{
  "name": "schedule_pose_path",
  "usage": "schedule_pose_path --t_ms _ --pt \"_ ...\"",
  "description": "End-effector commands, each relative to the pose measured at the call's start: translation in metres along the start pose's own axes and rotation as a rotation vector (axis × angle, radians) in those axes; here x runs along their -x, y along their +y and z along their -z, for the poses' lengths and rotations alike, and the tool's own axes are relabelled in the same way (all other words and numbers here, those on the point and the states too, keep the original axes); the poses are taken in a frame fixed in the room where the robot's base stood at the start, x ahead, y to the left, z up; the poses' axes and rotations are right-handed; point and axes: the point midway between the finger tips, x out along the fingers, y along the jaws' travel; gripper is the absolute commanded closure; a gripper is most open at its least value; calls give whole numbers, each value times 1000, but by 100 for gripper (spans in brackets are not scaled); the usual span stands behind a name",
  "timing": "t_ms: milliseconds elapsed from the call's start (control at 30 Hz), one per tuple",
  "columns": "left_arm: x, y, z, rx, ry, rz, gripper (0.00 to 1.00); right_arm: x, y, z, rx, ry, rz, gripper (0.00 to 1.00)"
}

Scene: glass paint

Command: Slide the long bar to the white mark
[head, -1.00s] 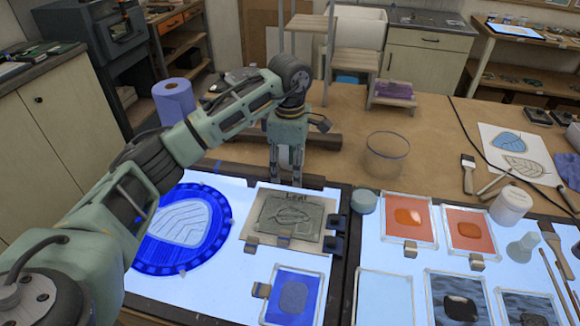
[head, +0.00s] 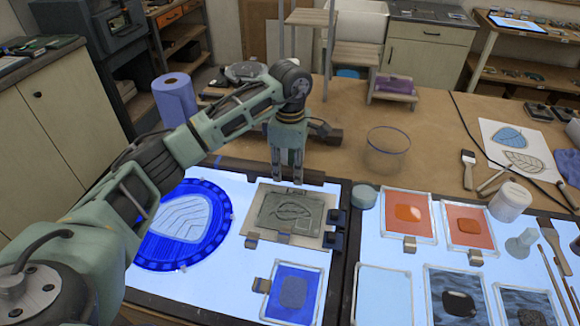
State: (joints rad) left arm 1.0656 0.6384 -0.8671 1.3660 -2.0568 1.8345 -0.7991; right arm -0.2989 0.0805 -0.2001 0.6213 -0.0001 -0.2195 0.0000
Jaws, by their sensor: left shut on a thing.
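My left gripper (head: 287,180) points down at the back of the lit table. Its fingers are shut on the long dark bar (head: 240,168), which lies along the table's back edge; the fingers hide part of the bar. I cannot make out the white mark for certain. My right gripper is not in view.
A tan panel with a grey leaf plate (head: 290,212) lies just in front of the gripper. A round blue glass disc (head: 185,222) is at left, partly behind my arm. A clear bowl (head: 388,140) and a blue paper roll (head: 174,98) stand behind.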

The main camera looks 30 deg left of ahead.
Motion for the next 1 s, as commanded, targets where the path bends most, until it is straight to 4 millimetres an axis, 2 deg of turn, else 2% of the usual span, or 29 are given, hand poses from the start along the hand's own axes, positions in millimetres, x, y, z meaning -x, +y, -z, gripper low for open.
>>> schedule_pose_path --t_ms 267,467,700,733,933,1000 --pt "1 0 0 0 -1 -1 100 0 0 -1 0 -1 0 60" --pt "-1 -8 0 -1 0 -4 100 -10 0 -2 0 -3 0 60" --pt "1 -9 0 1 -1 -1 100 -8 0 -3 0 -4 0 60" --pt "1 -9 0 1 -1 -1 67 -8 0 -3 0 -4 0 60" --pt "1 -9 0 0 -1 -1 50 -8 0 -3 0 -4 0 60" --pt "1 -9 0 1 -1 -1 50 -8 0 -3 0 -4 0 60"
